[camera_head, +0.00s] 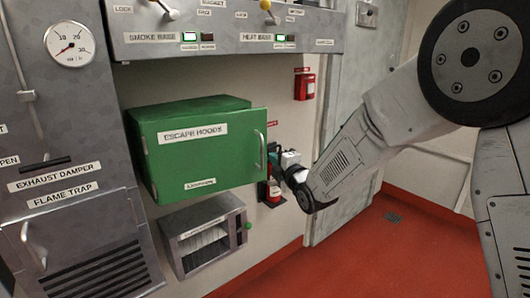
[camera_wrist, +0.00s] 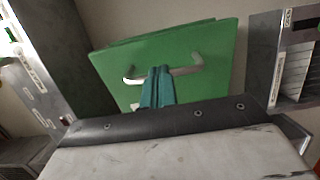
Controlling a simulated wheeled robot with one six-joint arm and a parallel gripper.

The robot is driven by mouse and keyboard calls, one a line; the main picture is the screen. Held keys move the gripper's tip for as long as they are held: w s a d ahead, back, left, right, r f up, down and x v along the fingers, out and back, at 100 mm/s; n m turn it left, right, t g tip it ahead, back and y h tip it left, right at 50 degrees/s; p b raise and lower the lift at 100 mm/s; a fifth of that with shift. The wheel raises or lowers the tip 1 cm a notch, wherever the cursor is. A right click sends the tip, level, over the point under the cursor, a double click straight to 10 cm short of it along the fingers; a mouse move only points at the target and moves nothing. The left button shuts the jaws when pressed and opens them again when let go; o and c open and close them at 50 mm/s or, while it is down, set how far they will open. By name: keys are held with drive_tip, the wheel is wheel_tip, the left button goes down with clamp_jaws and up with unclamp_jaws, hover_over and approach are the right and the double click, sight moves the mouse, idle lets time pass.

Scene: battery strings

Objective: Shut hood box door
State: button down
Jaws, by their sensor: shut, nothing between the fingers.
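The green hood box (camera_head: 190,110), labelled ESCAPE HOODS, is mounted on the wall. Its door (camera_head: 215,160) faces front with a silver handle (camera_head: 261,150) near its right edge. In the wrist view the door (camera_wrist: 200,50) fills the middle top, and a second green edge shows slightly skewed behind it. The door looks shut or nearly shut; I cannot tell which. My gripper (camera_head: 271,150) is at the door's right edge. Its teal fingers (camera_wrist: 159,72) are shut and empty, overlapping the middle of the handle (camera_wrist: 185,71) in the picture. I cannot tell whether they touch it.
A grey open-front box (camera_head: 205,235) is below the hood box. A control panel (camera_head: 225,35) overhangs it. A flame trap cabinet (camera_head: 75,240) stands left. A red extinguisher (camera_head: 271,190) hangs behind my gripper.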

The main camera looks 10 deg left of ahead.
sight(265, 151)
drive_tip(key=x, duration=0.7)
